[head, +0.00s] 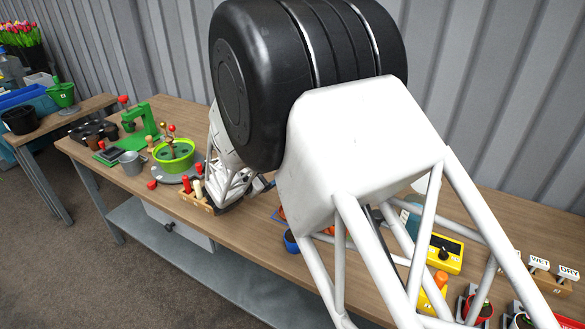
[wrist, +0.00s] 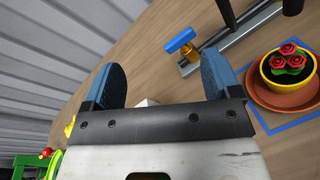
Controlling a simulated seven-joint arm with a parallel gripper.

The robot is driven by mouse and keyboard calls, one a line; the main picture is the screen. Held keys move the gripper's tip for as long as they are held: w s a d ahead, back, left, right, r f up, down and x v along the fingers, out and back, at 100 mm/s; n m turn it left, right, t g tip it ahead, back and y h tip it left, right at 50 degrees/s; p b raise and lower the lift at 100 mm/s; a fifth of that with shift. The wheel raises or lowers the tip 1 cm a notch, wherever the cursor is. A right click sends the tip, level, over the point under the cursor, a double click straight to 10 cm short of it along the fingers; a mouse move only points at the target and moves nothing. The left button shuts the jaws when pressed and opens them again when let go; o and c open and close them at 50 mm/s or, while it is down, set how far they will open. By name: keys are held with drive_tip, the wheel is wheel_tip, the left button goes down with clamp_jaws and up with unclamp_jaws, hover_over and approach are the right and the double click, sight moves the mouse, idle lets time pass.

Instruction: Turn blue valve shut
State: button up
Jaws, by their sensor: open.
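In the head view, my arm hides the valve, and only the side of my gripper's end shows low over the table.
A yellow pot of red flowers (wrist: 288,66) stands on a terracotta saucer (wrist: 285,98) inside a blue square outline, right of the pipe. In the head view, a green bowl (head: 174,152) and wooden rack (head: 196,200) stand left of my gripper. A yellow box (head: 444,254) stands right.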

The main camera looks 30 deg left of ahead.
drive_tip(key=shift+n+t, duration=0.7)
drive_tip(key=shift+n, duration=0.2)
drive_tip(key=w+a+f, duration=0.2)
drive_tip(key=f, duration=0.1)
drive_tip(key=shift+w+f, duration=0.2)
drive_tip(key=shift+w, duration=0.2)
drive_tip(key=shift+w+f+n, duration=0.25)
drive_tip(key=shift+f+n, duration=0.05)
drive_tip(key=d+n, duration=0.1)
drive_tip(key=d+f+n, duration=0.1)
drive_tip(key=w+n, duration=0.1)
drive_tip(key=shift+d+f+n+t+y, duration=0.15)
drive_tip(key=shift+d+n+t+y, duration=0.15)
drive_tip(key=shift+d+n+y, duration=0.1)
drive_tip(key=shift+d+n, duration=0.3)
drive_tip(key=shift+w, duration=0.15)
drive_tip(key=shift+w+d, duration=0.2)
drive_tip(key=shift+w, duration=1.7)
drive_tip(key=shift+w+d, duration=0.15)
drive_tip(key=shift+w, duration=1.7)
drive_tip(key=shift+c, duration=0.2)
drive_tip(key=c, duration=0.9)
